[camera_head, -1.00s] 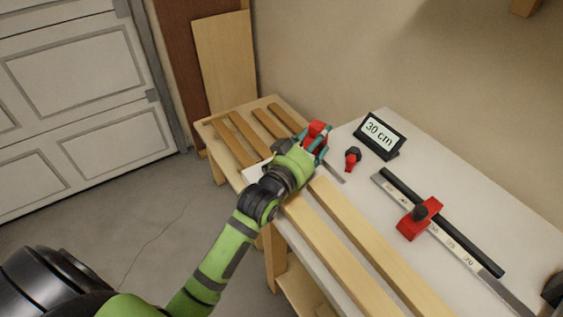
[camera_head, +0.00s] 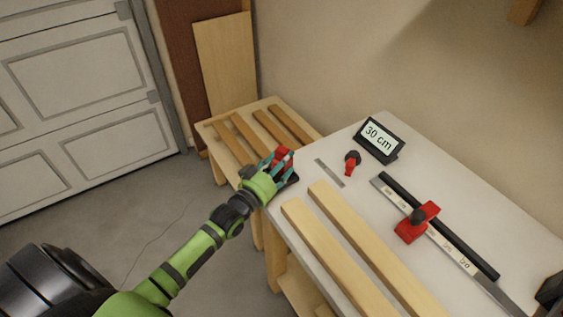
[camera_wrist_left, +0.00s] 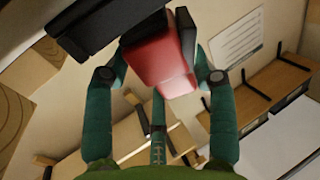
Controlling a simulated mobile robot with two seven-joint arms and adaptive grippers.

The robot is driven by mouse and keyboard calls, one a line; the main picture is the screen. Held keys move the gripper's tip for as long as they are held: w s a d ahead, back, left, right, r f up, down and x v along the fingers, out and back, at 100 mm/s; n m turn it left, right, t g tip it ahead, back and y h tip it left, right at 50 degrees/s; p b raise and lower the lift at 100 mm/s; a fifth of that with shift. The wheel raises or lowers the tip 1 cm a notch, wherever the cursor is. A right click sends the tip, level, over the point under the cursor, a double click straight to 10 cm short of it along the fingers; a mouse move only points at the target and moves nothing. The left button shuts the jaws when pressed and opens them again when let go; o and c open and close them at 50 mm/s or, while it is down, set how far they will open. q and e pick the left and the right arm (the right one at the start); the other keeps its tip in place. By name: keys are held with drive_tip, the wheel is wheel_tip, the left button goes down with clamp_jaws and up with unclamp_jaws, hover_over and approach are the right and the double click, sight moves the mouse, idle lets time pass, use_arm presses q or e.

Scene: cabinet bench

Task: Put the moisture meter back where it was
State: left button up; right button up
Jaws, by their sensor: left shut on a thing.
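The moisture meter, a red and black block, is in my left gripper. In the head view the red part of the meter (camera_head: 283,155) shows between the teal fingers. My left gripper (camera_head: 280,164) is shut on it at the left end of the white bench top, near the slatted wooden stand. In the left wrist view the meter's red body (camera_wrist_left: 160,68) is held between the fingers (camera_wrist_left: 160,85), with a black part above it. Whether the meter touches the bench cannot be told. My right gripper is in neither view.
Two long wooden boards (camera_head: 370,250) lie on the white bench (camera_head: 310,170). Behind them are a short metal strip (camera_head: 329,173), a small red and black tool (camera_head: 351,163), a "30 cm" sign (camera_head: 379,138) and a ruler with a red stop (camera_head: 417,222). The slatted stand (camera_head: 240,134) adjoins left.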

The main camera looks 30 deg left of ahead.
use_arm(q)
drive_tip(key=shift+f+b, duration=0.45)
drive_tip(key=shift+f, duration=0.15)
drive_tip(key=o, duration=1.3)
drive_tip(key=shift+s, duration=0.1)
drive_tip(key=shift+r+p, duration=0.65)
drive_tip(key=shift+r, duration=0.15)
drive_tip(key=s+a+b, duration=0.1)
drive_tip(key=s+b, duration=0.1)
drive_tip(key=s, duration=0.9)
drive_tip(key=shift+s+a+f, duration=0.15)
drive_tip(key=shift+s+a, duration=0.15)
drive_tip(key=shift+s, duration=0.1)
